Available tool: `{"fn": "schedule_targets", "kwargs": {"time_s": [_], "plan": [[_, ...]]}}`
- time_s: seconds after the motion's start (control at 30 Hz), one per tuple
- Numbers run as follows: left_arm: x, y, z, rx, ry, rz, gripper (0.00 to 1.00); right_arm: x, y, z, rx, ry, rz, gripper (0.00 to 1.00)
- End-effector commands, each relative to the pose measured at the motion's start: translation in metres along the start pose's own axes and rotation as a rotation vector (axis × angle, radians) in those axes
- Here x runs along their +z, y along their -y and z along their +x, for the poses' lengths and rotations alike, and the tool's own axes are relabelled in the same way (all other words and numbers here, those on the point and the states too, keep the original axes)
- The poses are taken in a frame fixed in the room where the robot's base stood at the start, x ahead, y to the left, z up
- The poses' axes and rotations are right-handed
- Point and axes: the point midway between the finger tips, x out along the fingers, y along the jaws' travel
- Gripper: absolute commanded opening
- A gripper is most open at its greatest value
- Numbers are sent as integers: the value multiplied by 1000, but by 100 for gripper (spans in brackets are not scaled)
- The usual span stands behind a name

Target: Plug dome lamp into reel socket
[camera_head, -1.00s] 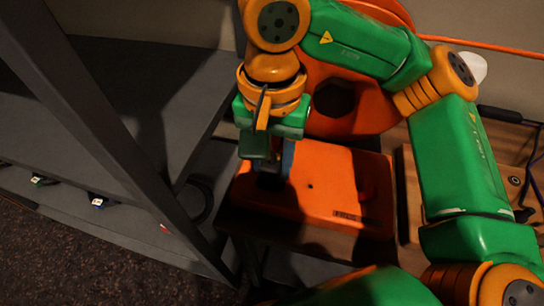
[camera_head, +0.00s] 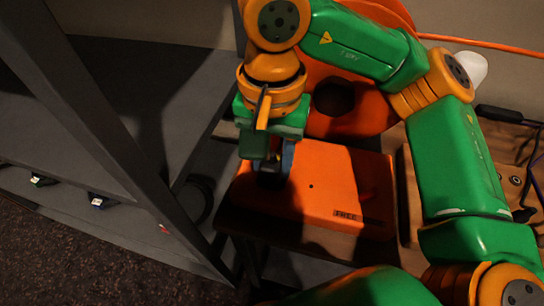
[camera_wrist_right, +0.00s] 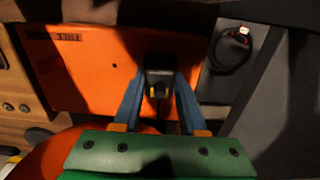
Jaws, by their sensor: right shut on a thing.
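The orange reel has a flat orange base (camera_head: 335,215) on a wooden surface, with its round orange drum (camera_head: 385,110) behind. The base also shows in the right wrist view (camera_wrist_right: 90,65). My right gripper (camera_head: 270,175) points down over the left part of the base. In the right wrist view its blue fingers are shut on a black plug (camera_wrist_right: 158,72). The plug is at the base's edge area; the socket is hidden, and I cannot tell whether the plug is seated. A white rounded thing (camera_head: 472,68), perhaps the dome lamp, shows behind my right arm. My left gripper is out of view.
A dark metal post (camera_head: 110,130) and grey shelf surfaces stand at the left. A coiled black cable (camera_wrist_right: 230,50) lies beside the base. A wooden panel with knobs (camera_head: 514,180) and dark cables is at the right. An orange cord (camera_head: 500,50) runs along the back.

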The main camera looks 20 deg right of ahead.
Motion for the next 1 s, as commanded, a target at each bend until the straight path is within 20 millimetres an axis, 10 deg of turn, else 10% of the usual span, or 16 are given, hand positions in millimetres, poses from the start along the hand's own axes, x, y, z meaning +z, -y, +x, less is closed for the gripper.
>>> {"fn": "schedule_targets", "kwargs": {"time_s": [0.5,0.53,0.67,1.0], "plan": [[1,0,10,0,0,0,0,0,0,12,0,0,0,0],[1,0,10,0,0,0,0,0,0,12,0,0,0,44],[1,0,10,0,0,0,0,0,0,11,0,0,0,76],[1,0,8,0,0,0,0,0,0,5,-1,-2,1,76]]}}
